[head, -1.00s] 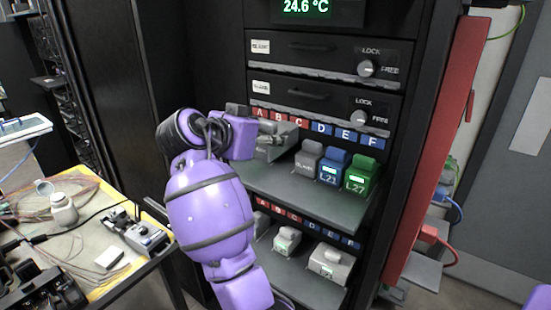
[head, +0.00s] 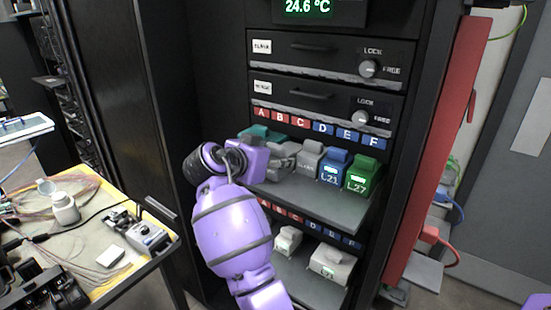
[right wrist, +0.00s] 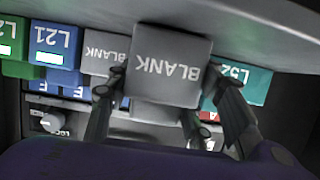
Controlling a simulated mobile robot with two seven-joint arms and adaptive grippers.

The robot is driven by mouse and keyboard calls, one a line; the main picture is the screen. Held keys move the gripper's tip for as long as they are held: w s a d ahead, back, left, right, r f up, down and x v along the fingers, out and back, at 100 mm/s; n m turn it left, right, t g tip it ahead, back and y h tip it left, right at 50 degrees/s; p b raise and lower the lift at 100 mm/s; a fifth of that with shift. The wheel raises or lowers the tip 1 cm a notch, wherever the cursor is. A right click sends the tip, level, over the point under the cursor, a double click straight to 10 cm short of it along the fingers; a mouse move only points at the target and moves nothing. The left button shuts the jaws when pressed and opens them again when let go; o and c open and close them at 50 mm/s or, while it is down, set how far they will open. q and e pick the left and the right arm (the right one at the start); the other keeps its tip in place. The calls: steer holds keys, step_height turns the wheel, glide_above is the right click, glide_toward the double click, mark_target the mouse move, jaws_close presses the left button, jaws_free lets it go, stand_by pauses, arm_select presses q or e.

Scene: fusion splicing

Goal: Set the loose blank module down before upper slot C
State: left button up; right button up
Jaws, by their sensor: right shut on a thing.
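My right gripper (head: 278,161) is at the left part of the upper shelf (head: 325,204), shut on a grey blank module. In the right wrist view, which is upside down, the held module (right wrist: 170,62) reads BLANK and sits between the two fingers (right wrist: 168,88). A second grey BLANK module (head: 308,158) stands beside it, also in the right wrist view (right wrist: 104,55). A teal module (head: 258,132) is on the other side, partly hidden. The red label C (head: 297,122) shows above the row. Whether the held module touches the shelf I cannot tell. My left gripper is out of view.
Blue module L21 (head: 333,168) and green module L27 (head: 361,175) stand right of the blanks. The shelf front is clear. A lower shelf (head: 312,288) holds grey modules. A cluttered worktable (head: 165,222) is at left.

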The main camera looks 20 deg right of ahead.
steer(key=o, duration=1.2)
steer(key=shift+f, duration=0.15)
steer(key=shift+o, duration=0.2)
steer(key=shift+r, duration=0.3)
steer(key=v, duration=1.2)
steer(key=shift+b, duration=0.35)
